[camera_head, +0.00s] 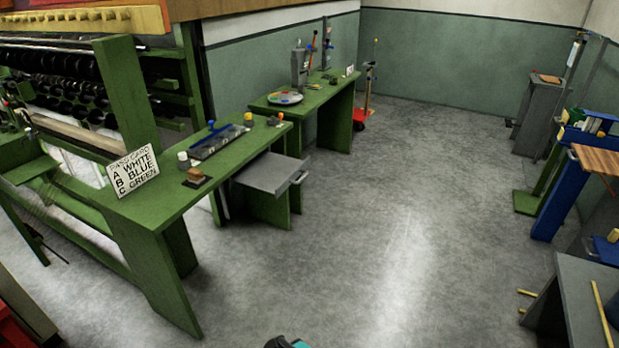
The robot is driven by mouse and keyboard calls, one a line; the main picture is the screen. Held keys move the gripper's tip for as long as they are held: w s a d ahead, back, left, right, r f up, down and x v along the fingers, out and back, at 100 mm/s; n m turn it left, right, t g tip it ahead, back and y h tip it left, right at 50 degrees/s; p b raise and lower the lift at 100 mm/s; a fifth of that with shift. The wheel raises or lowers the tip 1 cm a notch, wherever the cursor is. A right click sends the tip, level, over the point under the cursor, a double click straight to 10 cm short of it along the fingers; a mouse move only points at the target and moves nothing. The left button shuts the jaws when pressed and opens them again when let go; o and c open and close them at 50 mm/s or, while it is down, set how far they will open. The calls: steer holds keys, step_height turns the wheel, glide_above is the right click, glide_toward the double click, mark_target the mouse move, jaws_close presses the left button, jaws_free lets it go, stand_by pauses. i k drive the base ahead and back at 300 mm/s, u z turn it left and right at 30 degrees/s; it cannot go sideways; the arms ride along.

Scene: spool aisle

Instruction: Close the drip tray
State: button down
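The drip tray (270,174) is a flat grey tray under the top of the nearer green bench, left of the picture's middle. It sticks out from the bench's right side over the floor, so it stands open. A light bar handle (299,177) sits on its outer right end. Its inner end is hidden under the bench top. Only a small teal and dark piece of my own body shows at the bottom edge. No gripper fingers are in view.
The green bench (150,208) carries a pass card sign (134,172) and small items. A second green bench (338,97) stands behind, with a red-based stand (361,115) beside it. The floor right of the tray is clear. A blue rack (555,190) stands far right.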

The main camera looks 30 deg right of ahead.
mark_target(272, 173)
steer(key=i, duration=1)
